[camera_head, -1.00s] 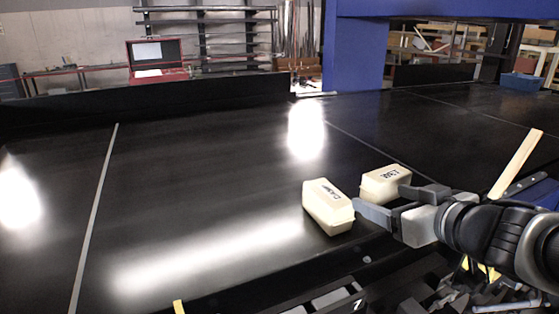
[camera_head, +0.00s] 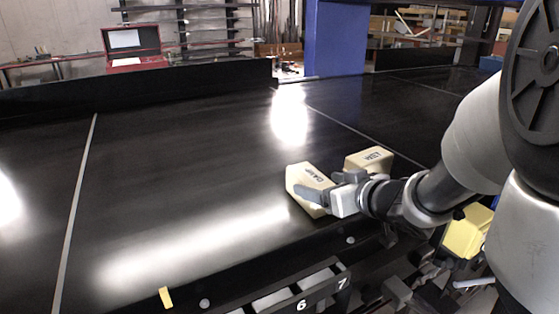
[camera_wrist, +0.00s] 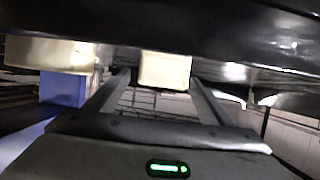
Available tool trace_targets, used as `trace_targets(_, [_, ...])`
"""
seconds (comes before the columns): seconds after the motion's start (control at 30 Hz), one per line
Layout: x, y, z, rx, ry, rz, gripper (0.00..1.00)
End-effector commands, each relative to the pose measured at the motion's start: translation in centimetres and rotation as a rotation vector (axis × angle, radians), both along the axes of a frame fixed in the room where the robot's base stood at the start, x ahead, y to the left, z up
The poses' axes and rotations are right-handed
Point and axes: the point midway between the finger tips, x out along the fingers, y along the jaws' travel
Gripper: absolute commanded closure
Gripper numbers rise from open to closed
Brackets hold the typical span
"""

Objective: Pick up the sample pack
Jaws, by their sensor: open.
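Two cream packs lie on the black conveyor: one marked DAMP (camera_head: 300,176) and, behind it to the right, one marked WET (camera_head: 366,159). My gripper (camera_head: 326,185) is open at the DAMP pack's right side, with one finger overlapping its near face in the head view. In the wrist view, which looks upside down, a cream pack face shows between the fingertips (camera_wrist: 165,68), likely the DAMP pack. The other pack shows left of the fingers (camera_wrist: 50,55). Whether the fingers touch the pack I cannot tell.
The conveyor (camera_head: 180,170) is clear to the left. Its back wall (camera_head: 130,97) and the blue post (camera_head: 337,40) stand behind. Numbered slots (camera_head: 301,305) line the near edge. A yellow box (camera_head: 468,235) is below my arm. An open red case (camera_head: 133,45) is behind.

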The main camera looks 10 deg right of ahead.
Motion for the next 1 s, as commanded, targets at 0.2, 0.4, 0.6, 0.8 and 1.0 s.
trace_targets(0.2, [2.6,1.5,-1.5,0.000,0.003,0.004,0.25])
trace_targets(0.4, [4.0,1.9,-1.9,0.000,0.000,0.001,0.25])
trace_targets(0.6, [4.1,1.9,-1.9,0.000,0.000,0.001,0.25])
trace_targets(0.8, [4.0,1.9,-1.9,0.000,0.000,0.001,0.59])
trace_targets(1.0, [4.1,1.9,-1.8,0.001,-0.003,0.001,0.89])
